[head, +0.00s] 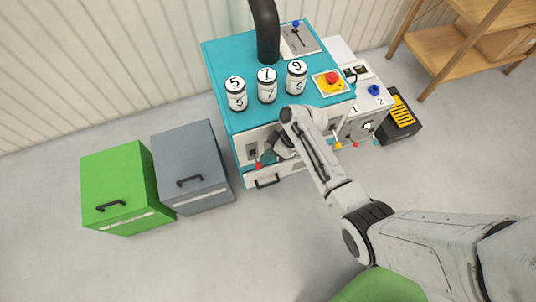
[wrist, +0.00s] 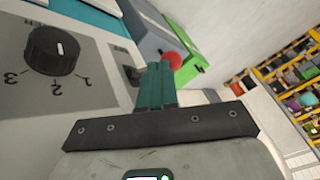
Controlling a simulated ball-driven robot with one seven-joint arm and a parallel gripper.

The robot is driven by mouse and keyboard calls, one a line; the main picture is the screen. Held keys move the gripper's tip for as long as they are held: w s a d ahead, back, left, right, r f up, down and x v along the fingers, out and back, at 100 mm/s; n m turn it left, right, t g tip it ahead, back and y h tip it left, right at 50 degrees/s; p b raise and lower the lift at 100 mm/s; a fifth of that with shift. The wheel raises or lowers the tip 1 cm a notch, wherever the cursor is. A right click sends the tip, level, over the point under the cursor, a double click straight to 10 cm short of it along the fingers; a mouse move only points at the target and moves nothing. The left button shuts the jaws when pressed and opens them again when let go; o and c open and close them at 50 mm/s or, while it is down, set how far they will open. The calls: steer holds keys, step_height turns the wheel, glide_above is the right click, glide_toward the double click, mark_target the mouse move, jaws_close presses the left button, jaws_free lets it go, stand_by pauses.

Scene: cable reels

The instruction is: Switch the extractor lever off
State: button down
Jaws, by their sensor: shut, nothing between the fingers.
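On the teal-topped machine (head: 222,70), a lever with a red ball knob (head: 258,166) hangs from a dark plate on the white front, knob low. In the wrist view the red knob (wrist: 174,60) shows just beyond my fingertips; whether they touch it I cannot tell. My gripper (wrist: 157,84) is shut and empty, its teal fingers together, in front of the panel. A blue-knobbed lever (head: 296,24) stands on a grey plate on top, beside the black duct (head: 265,30). I cannot read which lever is the extractor's.
A black rotary dial (wrist: 52,50) is on the front panel. Numbered canisters (head: 236,93) and a red emergency button (head: 332,77) are on top. Grey (head: 190,165) and green (head: 118,190) cabinets stand left. A yellow-knobbed lever (head: 338,146) is right of my arm. The front floor is open.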

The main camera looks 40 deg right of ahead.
steer(key=shift+s+f+t, duration=0.3)
steer(key=shift+t, duration=0.1)
steer(key=f+t+b, duration=0.1)
steer(key=b, duration=0.1)
steer(key=s+f+n+t+b, duration=0.1)
steer(key=f+n+t+h+b, duration=0.1)
steer(key=t+b, duration=0.1)
steer(key=shift+s+a+b, duration=0.3)
steer(key=shift+b, duration=0.05)
steer(key=shift+r, duration=0.25)
steer(key=shift+r+p, duration=0.65)
